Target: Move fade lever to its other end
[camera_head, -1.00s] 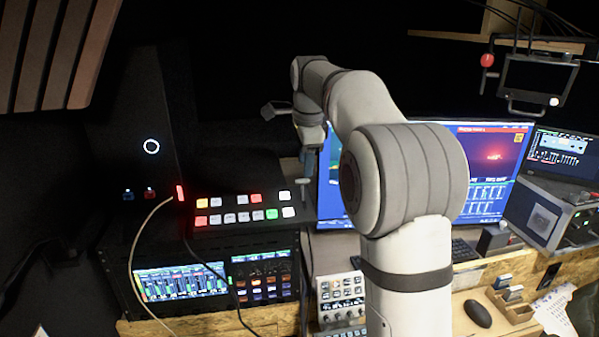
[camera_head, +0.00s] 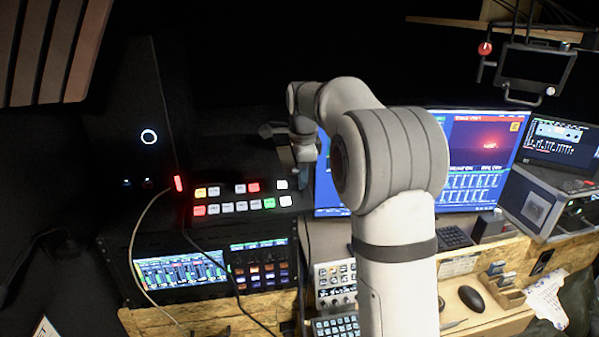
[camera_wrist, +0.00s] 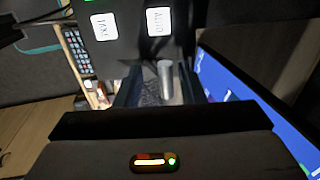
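The fade lever (camera_wrist: 165,82) shows in the wrist view as a short grey cylindrical knob standing on the dark switcher panel, near the white AUTO and TAKE buttons. My gripper (camera_wrist: 160,88) has a dark finger on each side of the knob. The fingers look apart, with gaps beside the knob; contact is not visible. In the head view my gripper (camera_head: 305,160) is at the right end of the switcher panel (camera_head: 240,216). The lever cannot be made out clearly there, and its travel slot is hidden.
Lit buttons (camera_head: 254,187) fill the panel left of my gripper. A large monitor (camera_head: 480,150) stands close on the right. A cable (camera_head: 140,225) hangs over the panel's left side. A rack with screens (camera_head: 180,271) and a small keypad (camera_head: 336,275) lie below.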

